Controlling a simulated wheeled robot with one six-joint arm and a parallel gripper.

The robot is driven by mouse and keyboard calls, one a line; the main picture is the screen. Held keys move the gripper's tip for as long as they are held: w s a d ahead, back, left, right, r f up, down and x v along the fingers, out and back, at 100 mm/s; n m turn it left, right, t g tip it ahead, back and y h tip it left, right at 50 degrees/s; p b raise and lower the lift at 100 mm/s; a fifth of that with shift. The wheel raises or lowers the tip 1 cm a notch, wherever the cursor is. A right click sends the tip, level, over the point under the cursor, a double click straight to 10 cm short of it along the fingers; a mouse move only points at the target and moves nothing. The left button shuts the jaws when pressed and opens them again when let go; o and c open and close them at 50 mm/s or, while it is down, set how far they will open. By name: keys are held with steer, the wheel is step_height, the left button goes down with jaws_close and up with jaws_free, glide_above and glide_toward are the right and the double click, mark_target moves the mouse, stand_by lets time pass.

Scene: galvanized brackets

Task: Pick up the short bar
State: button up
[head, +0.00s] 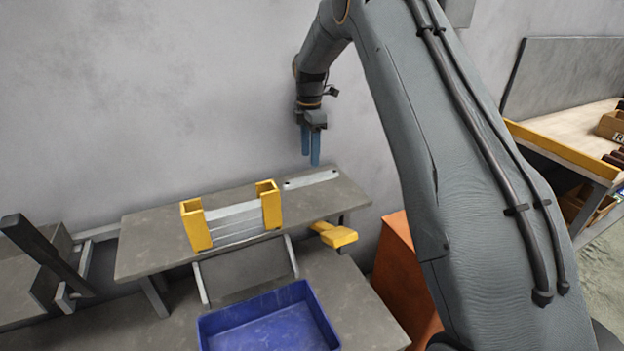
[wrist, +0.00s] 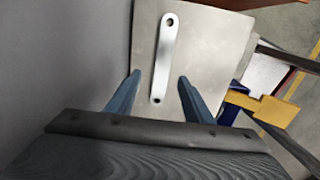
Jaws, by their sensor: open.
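The short bar (head: 311,179) is a flat, light metal strip with rounded ends and a hole near each end. It lies flat at the right part of a raised grey shelf (head: 152,243). In the wrist view the bar (wrist: 166,58) runs lengthwise, its near end between the fingertips in the picture. My gripper (head: 311,163) points down above the shelf, close over the bar, with blue fingers. In the wrist view my gripper (wrist: 160,76) is open, one finger on each side of the bar, with nothing held.
A yellow holder (head: 196,226) with several metal strips stands left of the bar on the shelf. A yellow part (head: 335,235) sticks out at the shelf's front edge. A blue bin (head: 204,335) sits below in front. A wall rises close behind.

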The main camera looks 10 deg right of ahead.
mark_target(311, 177)
steer(key=f, duration=0.2)
steer(key=f+p, duration=0.1)
steer(key=f, duration=0.1)
steer(key=f+p, duration=0.1)
steer(key=f, duration=0.1)
steer(key=shift+s+d, duration=0.2)
steer(key=shift+s, duration=0.05)
steer(key=shift+f, duration=0.6)
jaws_close()
